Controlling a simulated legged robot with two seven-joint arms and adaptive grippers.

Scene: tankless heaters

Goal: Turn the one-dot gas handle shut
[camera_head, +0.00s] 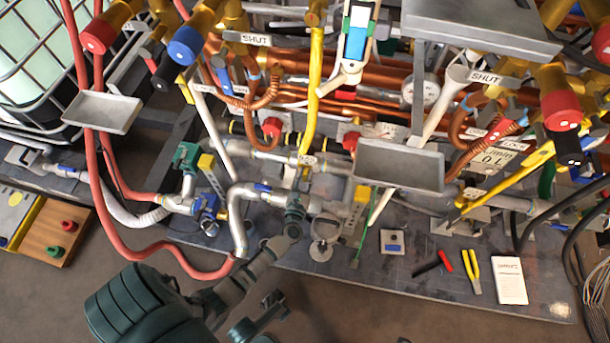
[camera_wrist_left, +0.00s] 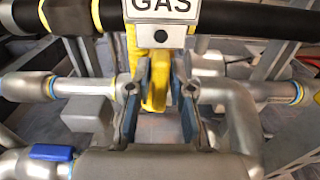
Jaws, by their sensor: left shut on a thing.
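The gas handle (camera_wrist_left: 158,80) is a yellow lever in the middle of the left wrist view. It hangs downward in the picture, below a white GAS label (camera_wrist_left: 163,8) and a small plate with one black dot (camera_wrist_left: 160,36). My left gripper (camera_wrist_left: 160,95) has its two fingers on either side of the yellow lever and is shut on it. In the head view my left gripper (camera_head: 296,203) reaches up from the bottom to the pipes below the small white label (camera_head: 308,160). The fingers hide part of the lever there. I cannot make out my right gripper.
Silver pipes (camera_head: 238,215) run close to the left of my gripper. A grey tray (camera_head: 398,165) hangs at its right. A red hose (camera_head: 95,180) loops at the left.

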